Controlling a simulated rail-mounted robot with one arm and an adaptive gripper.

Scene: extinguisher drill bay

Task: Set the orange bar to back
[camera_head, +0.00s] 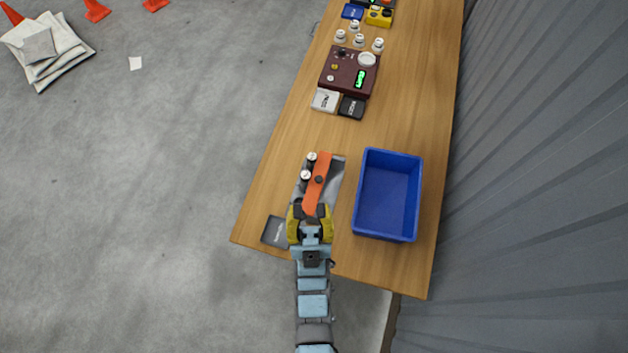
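The orange bar (322,170) is a flat lever with a dark pivot at its middle. It sits on a grey plate (337,170) near the front of the wooden table and runs lengthwise, with a slight tilt. Two small white-topped gauges or knobs (306,175) stand just left of it. My gripper (311,212), with yellow and dark fingers, is at the near end of the bar. The fingers cover part of that end, and I cannot tell whether they are closed on it.
A blue bin (388,195) stands close on the right. A dark card (276,231) lies at the front left corner of the table (420,100). A maroon box (349,73) with a green display is farther back. A grey corrugated wall (540,170) borders the right side.

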